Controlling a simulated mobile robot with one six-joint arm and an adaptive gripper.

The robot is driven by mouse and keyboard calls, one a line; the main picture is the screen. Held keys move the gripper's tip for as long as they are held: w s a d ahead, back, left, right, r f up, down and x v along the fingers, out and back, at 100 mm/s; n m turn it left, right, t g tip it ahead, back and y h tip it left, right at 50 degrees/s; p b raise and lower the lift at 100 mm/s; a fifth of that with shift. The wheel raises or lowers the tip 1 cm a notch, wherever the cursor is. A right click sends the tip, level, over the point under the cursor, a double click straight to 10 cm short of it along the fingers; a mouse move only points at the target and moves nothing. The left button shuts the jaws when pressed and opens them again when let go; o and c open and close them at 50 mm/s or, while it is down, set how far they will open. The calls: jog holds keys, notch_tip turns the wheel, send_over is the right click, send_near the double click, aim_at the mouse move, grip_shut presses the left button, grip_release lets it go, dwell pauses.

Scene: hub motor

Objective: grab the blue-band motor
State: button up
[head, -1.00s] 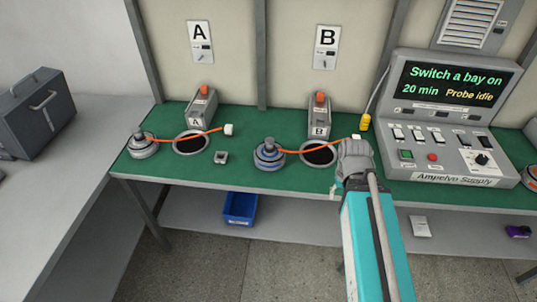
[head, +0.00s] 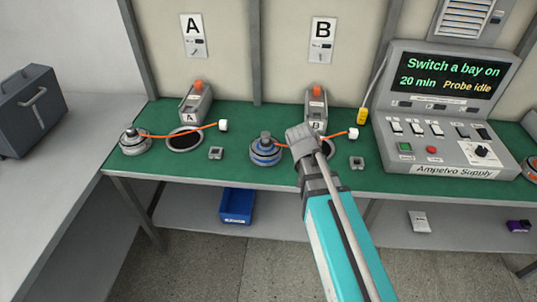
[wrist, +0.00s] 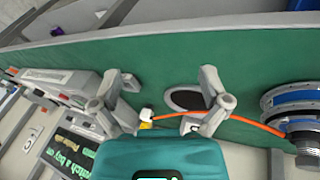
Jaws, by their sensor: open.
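The blue-band motor (head: 265,156) stands upright on the green bench, left of the bay B hole, with an orange cable running right from it. In the wrist view the motor (wrist: 295,103) is at the right edge, partly cut off, outside my fingers. My gripper (head: 303,134) is just right of the motor in the head view and hides part of its cable and the bay B area. In the wrist view my gripper (wrist: 160,80) is open and empty, fingers spread above the bench, with a dark hole (wrist: 187,99) and the cable showing between and beyond them.
A pale-band motor (head: 134,145) stands at the left by the bay A hole (head: 185,140). Bay B's clamp stand (head: 317,108) is behind my gripper. The Ampelvo Supply console (head: 450,150) fills the right. Small grey blocks (head: 216,153) lie near the front edge. A blue bin (head: 237,205) is below.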

jog(key=w+a+h, duration=0.1)
jog(key=a, duration=0.1)
jog(key=w+a+m+t+b, duration=0.1)
jog(key=w+a, duration=0.1)
jog(key=w+a+f+m+h+b, duration=0.1)
jog(key=w+a, duration=0.1)
jog(key=shift+t+h, duration=0.3)
jog(key=shift+t, duration=0.1)
jog(key=w+a+m+t+h+b, duration=0.2)
jog(key=w+a+b, duration=0.1)
jog(key=a, duration=0.4)
jog(key=m+t+h+b, duration=0.1)
jog(key=m+t+b, duration=0.15)
jog(key=t, duration=0.25)
send_near(264, 140)
jog(key=shift+w+a+f, duration=0.1)
jog(key=shift+w+a, duration=0.15)
jog(key=b+x, duration=0.3)
jog(key=x, duration=0.4)
jog(key=shift+d+f, duration=0.1)
jog(key=shift+f, duration=0.05)
jog(key=shift+w+d+f, duration=0.15)
jog(key=shift+w+d, duration=0.3)
jog(key=shift+d, duration=0.05)
